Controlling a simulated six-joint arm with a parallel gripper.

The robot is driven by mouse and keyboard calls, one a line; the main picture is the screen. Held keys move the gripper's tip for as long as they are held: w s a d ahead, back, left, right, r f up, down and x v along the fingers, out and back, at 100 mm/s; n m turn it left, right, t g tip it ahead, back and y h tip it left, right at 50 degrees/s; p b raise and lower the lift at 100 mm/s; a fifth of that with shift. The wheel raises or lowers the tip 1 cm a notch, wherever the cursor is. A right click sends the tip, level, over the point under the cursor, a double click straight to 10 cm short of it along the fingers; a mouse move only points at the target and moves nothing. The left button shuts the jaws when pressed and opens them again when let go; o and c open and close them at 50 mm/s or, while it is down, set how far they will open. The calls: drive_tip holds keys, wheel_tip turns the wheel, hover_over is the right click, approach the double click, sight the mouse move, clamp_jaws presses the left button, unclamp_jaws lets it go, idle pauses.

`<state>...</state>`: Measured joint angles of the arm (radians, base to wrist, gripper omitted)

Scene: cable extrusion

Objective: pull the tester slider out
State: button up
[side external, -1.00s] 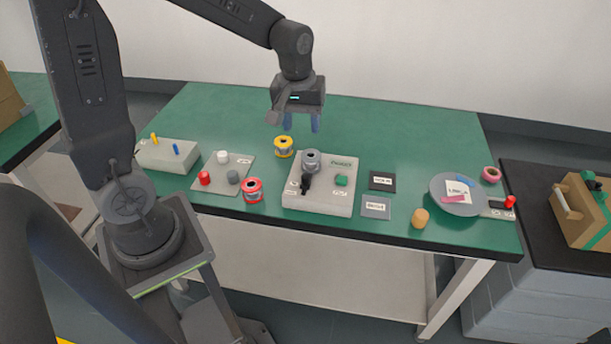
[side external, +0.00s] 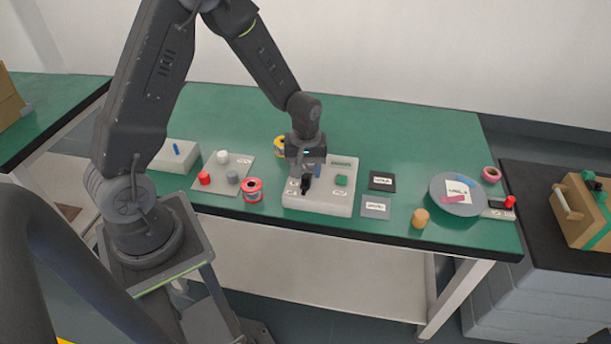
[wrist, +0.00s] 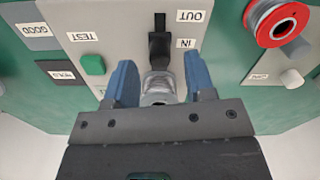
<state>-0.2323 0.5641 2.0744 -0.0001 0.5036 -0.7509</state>
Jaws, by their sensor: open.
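The tester (side external: 330,203) is a pale box on the green table, with a green button (side external: 341,181) on its right. Its black slider (side external: 306,184) stands in a slot at the left front; in the wrist view the slider (wrist: 160,48) lies between the OUT and IN labels, nearer IN, with dark slot toward OUT. A grey spool (wrist: 158,88) sits at the slider's rear end, between my fingers in the wrist view. My gripper (wrist: 160,84) is open, with blue fingers on both sides of the spool; I cannot tell if they touch it. My gripper (side external: 308,172) hides most of the spool in the side view.
A red spool (side external: 252,190) stands left of the tester, beside a plate with red, white and grey knobs (side external: 222,172). A yellow spool (side external: 281,146) is behind. Dark and grey labelled mats (side external: 376,207) lie to the right, then a round grey dish (side external: 470,208).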

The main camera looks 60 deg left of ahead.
sight(307, 177)
drive_tip(key=shift+f, duration=1.35)
drive_tip(key=shift+c, duration=0.3)
clamp_jaws()
